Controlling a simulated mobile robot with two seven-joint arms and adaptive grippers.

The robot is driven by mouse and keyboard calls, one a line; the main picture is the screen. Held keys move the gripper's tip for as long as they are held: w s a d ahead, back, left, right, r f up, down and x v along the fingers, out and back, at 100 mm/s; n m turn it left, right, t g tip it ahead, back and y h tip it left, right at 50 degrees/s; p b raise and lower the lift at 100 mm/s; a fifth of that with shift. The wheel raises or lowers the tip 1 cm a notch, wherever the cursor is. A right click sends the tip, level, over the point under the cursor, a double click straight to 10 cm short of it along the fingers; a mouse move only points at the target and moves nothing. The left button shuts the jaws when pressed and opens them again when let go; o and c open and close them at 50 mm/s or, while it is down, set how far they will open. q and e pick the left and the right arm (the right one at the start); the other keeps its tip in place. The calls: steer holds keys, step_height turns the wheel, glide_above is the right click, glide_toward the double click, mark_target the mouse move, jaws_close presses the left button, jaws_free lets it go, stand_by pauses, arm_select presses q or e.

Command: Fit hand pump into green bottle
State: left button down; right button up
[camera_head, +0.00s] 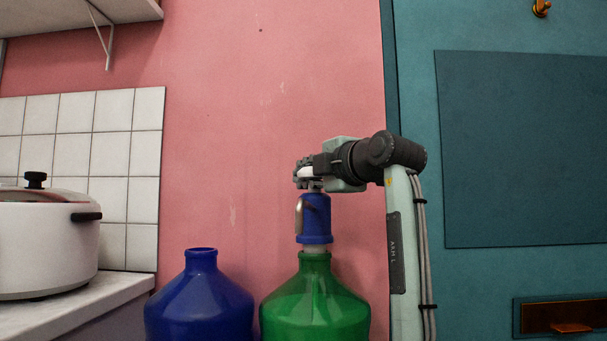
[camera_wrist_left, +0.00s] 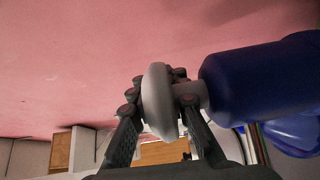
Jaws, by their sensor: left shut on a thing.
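The hand pump (camera_head: 316,222) has a blue body, a metal spout and a white top knob. It stands upright directly over the green bottle (camera_head: 314,307). A pale lower part shows between the blue body and the bottle's neck; I cannot tell how deep it reaches inside. My left gripper (camera_head: 307,173) is shut on the pump's white knob, above the bottle. In the left wrist view the knob (camera_wrist_left: 160,102) sits between the fingers, with the blue pump body (camera_wrist_left: 248,82) to the right. My right gripper is out of view.
A blue bottle (camera_head: 200,300) with an open neck stands just left of the green one. A white pot (camera_head: 45,245) sits on the counter (camera_head: 110,295) at far left. A shelf (camera_head: 80,15) hangs above. A pink wall is behind; a teal door (camera_head: 520,150) is at right.

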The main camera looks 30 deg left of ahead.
arm_select(q)
steer(key=shift+f+b, duration=0.3)
steer(key=shift+f, duration=0.25)
stand_by(0.7)
